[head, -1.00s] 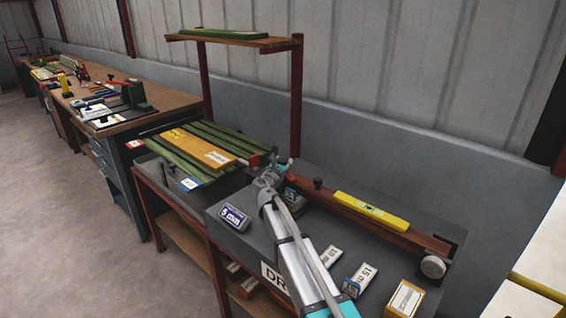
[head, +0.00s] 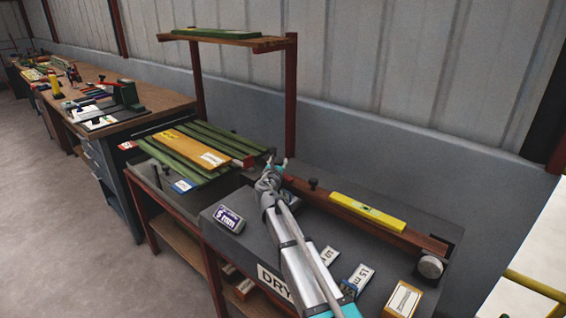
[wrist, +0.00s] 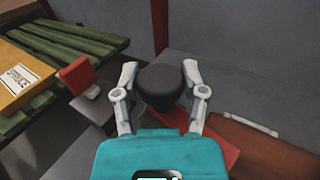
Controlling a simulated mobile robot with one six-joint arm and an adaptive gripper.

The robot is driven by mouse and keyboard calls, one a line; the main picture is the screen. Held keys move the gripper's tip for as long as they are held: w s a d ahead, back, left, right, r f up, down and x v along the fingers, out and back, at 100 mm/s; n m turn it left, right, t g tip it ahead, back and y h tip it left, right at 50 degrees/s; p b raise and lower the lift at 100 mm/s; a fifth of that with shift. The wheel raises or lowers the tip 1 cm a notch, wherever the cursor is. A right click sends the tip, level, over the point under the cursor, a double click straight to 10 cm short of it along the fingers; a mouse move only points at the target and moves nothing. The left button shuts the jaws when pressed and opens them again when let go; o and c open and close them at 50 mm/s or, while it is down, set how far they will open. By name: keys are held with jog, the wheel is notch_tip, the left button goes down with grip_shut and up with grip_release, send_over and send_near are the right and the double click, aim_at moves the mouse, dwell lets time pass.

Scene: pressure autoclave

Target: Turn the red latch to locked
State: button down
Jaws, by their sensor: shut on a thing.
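My gripper (wrist: 160,95) is shut on a round black knob (wrist: 162,78), with one finger on each side of it in the wrist view. A flat red piece (wrist: 218,150), which looks like the red latch, shows below and right of the knob. My teal gripper body hides part of it, so I cannot tell its full angle. An upright red block (wrist: 78,74) on a grey base stands left of the knob. In the head view my gripper (head: 277,166) is at the far end of the grey bench; the knob it holds is hidden there.
A reddish-brown beam (head: 330,207) with a yellow level (head: 367,212) runs to the right. Green boards with an orange plank (head: 190,150) lie to the left. Small labelled boxes, such as the 5 mm box (head: 229,219), sit on the grey bench. A shelf post (head: 291,100) rises behind.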

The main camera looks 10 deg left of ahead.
jog(key=shift+w, duration=0.1)
jog(key=shift+c, duration=0.7)
grip_release()
jog(key=s, duration=1.2)
jog(key=shift+d, duration=0.3)
